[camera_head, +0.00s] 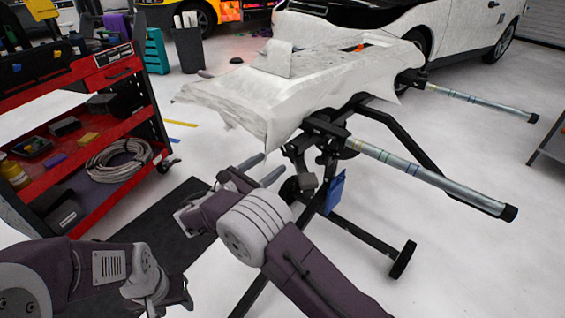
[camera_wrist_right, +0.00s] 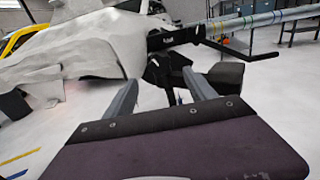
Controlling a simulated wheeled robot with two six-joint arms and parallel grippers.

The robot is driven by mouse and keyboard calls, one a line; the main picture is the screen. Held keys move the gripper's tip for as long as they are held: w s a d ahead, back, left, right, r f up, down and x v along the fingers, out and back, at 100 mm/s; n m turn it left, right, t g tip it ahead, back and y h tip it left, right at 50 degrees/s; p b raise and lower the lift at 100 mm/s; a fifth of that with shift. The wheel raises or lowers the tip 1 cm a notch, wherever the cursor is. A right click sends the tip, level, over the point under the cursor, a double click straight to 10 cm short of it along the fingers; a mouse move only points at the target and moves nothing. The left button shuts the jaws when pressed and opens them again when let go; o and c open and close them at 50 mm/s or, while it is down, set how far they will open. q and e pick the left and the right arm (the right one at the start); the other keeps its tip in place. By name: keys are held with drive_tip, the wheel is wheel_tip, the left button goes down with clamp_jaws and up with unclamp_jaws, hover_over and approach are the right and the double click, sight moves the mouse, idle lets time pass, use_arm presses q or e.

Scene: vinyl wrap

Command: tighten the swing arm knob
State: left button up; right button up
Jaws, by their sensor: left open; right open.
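Dark clamp parts sit under the near arm's inner end; I cannot tell for certain which is the swing arm knob. My right gripper (camera_head: 264,167) is open and empty, its two grey fingers pointing toward the stand just left of these parts. In the right wrist view, a dark block (camera_wrist_right: 225,76) lies just beyond the right finger, apart from it. My left gripper (camera_head: 165,297) is open and empty, low at the left.
A red tool cart (camera_head: 120,75) with a coiled hose (camera_head: 118,160) stands at the left. A blue tag (camera_head: 335,190) hangs from the stand. A white car (camera_head: 450,30) is behind. The stand's wheeled leg (camera_head: 365,245) extends right; floor beyond is clear.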

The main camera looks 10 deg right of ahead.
sight(285, 153)
drive_tip(key=b+x, duration=0.1)
drive_tip(key=x, duration=0.2)
drive_tip(key=b+x, duration=0.2)
drive_tip(key=x, duration=0.1)
drive_tip(key=shift+f, duration=0.2)
drive_tip(key=shift+w+d+r, duration=0.15)
drive_tip(key=shift+w+d, duration=0.05)
drive_tip(key=c, duration=1.4)
use_arm(q)
wheel_tip(285, 153, down, 4)
drive_tip(key=shift+r, duration=0.1)
use_arm(e)
drive_tip(key=shift+m+p, duration=0.35)
drive_tip(key=shift+m, duration=1.65)
drive_tip(key=m, duration=0.5)
use_arm(q)
drive_tip(key=shift+b, duration=0.3)
